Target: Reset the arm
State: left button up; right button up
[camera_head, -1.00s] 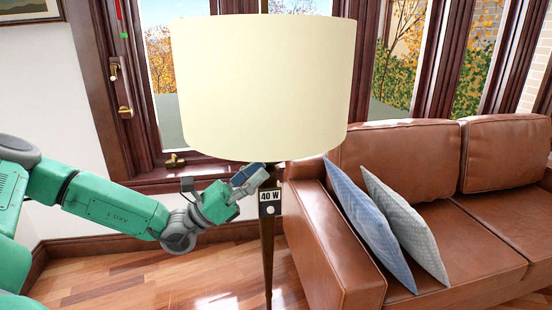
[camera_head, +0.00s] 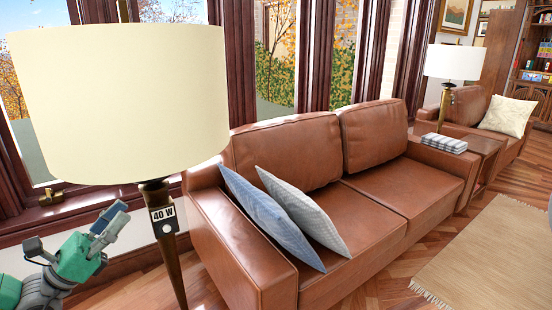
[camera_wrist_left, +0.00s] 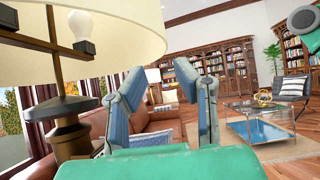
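My left gripper (camera_head: 72,238) is at the lower left of the head view, left of the floor lamp's post and below its shade. Its two fingers are spread with nothing between them, as the left wrist view (camera_wrist_left: 158,100) also shows. In the left wrist view the shade (camera_wrist_left: 120,25) and a white bulb (camera_wrist_left: 82,28) are close by at the upper left. My right gripper is not seen in either view.
A brown leather sofa (camera_head: 380,205) with two blue pillows stands right of the lamp. Beyond it are a side table (camera_head: 483,150), a second lamp (camera_head: 453,62) and an armchair. A beige rug (camera_head: 485,265) lies at right. The wrist view shows a glass table (camera_wrist_left: 262,132) and bookcases.

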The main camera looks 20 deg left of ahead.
pick_arm(q)
jog(key=s+d+f+m+g, duration=0.4)
jog(key=d+f+m+g, duration=0.1)
jog(key=d+f+g, duration=0.4)
jog(key=s+d+f+m+g, duration=0.45)
jog(key=d+f+g, duration=0.35)
jog(key=d, duration=0.2)
jog(key=s+f+m+g+y, duration=0.6)
jog(key=s+f+m+y, duration=0.15)
jog(key=s+f, duration=0.4)
jog(key=a+f+m+t+y, duration=0.4)
jog(key=a+f+m+y, duration=0.2)
jog(key=m, duration=0.5)
jog(key=y, duration=0.2)
jog(key=shift+a+f+m+y, duration=0.25)
jog(key=shift+a+m+y, duration=0.05)
jog(key=shift+y, duration=0.05)
